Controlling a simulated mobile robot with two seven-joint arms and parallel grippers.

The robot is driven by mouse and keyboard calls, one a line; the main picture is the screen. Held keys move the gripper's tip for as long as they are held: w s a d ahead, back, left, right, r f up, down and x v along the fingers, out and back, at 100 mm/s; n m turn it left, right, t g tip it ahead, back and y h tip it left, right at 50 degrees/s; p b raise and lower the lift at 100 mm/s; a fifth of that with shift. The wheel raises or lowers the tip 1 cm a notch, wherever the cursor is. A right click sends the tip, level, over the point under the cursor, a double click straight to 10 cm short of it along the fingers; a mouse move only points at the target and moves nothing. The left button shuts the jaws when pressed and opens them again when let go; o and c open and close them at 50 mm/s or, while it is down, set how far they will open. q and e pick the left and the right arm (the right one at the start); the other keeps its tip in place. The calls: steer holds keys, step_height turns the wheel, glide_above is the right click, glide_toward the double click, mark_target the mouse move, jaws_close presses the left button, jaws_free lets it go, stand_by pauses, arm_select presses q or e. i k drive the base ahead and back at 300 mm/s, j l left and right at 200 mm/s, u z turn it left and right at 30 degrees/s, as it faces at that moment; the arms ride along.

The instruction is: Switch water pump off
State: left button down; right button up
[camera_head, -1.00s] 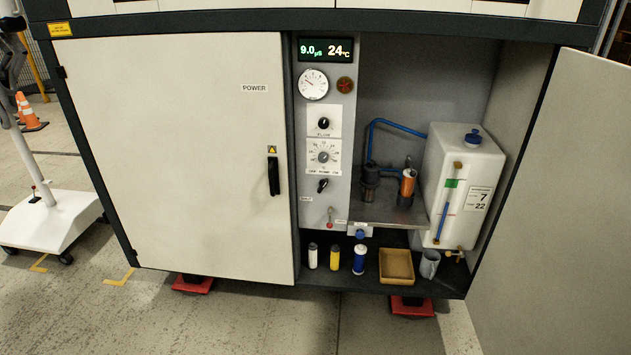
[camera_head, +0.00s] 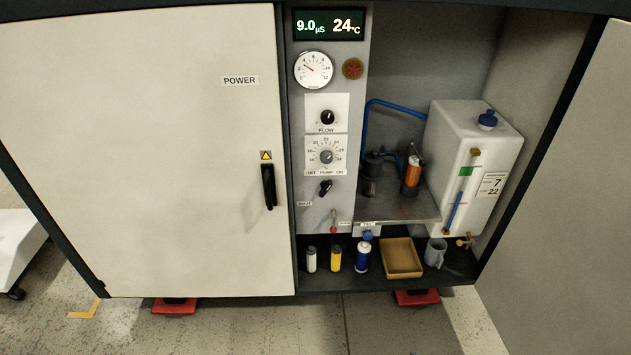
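The pump switch (camera_head: 325,187) is a small black knob on the grey control panel (camera_head: 312,222), in the middle of the head view. It sits just under a line of small print that reads OFF, PUMP, ON. Its handle looks tilted toward the upper right, but it is too small to tell its setting surely. Above it are a numbered temperature dial (camera_head: 326,156) and the black FLOW knob (camera_head: 327,117). Neither of my grippers is in view.
The right cabinet door (camera_head: 570,190) stands open; the left POWER door (camera_head: 150,150) is shut. Right of the panel stand a white tank (camera_head: 460,150) and a metal shelf (camera_head: 405,207). Bottles, a tan tray (camera_head: 402,258) and a grey mug (camera_head: 435,252) stand below. The floor in front is clear.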

mark_target(325, 185)
steer(key=i+j, duration=0.6)
steer(key=i+j+z, duration=0.1)
steer(key=i+j, duration=0.5)
steer(key=j, duration=0.1)
